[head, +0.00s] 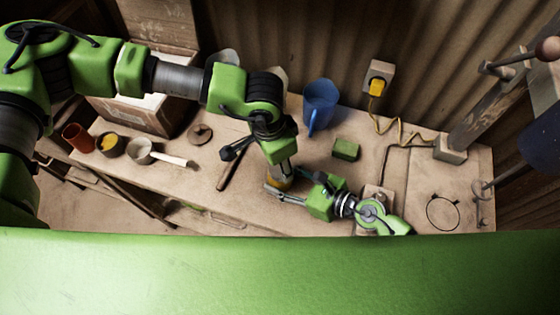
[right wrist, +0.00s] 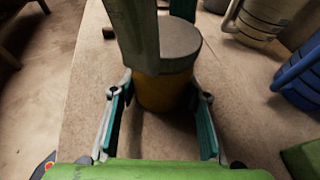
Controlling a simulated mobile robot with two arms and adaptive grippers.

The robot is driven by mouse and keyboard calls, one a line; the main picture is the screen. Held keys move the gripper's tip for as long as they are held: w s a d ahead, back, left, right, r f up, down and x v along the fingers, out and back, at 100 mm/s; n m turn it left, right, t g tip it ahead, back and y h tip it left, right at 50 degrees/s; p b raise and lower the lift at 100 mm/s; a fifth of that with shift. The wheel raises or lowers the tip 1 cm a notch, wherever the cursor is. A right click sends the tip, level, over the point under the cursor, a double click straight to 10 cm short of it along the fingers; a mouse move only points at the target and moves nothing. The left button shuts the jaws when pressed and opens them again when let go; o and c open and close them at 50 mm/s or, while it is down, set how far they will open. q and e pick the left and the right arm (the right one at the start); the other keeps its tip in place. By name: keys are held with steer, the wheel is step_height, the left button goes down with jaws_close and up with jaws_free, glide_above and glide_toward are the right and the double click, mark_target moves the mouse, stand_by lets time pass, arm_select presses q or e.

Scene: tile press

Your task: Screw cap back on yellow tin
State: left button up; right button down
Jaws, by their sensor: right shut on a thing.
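The yellow tin (right wrist: 165,92) stands upright on the bench between the fingers of my right gripper (right wrist: 160,105), which is shut on its body. A grey cap (right wrist: 182,42) sits over the tin's top; whether its thread is engaged cannot be seen. In the head view the tin (head: 279,183) is mostly hidden by both grippers. My right gripper (head: 283,192) reaches it from the right, low over the bench. My left gripper (head: 281,172) comes down from above, with one finger at the near side of the cap and one behind it. Whether they press on the cap is unclear.
A blue jug (head: 319,103) and a green block (head: 346,149) stand behind to the right. A yellow cable (head: 402,135) runs at the back.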

arm_select(q)
steer(key=m, duration=0.3)
steer(key=shift+w, duration=0.1)
steer(key=o, duration=0.7)
steer(key=shift+r, duration=2.25)
steer(key=shift+c, duration=0.4)
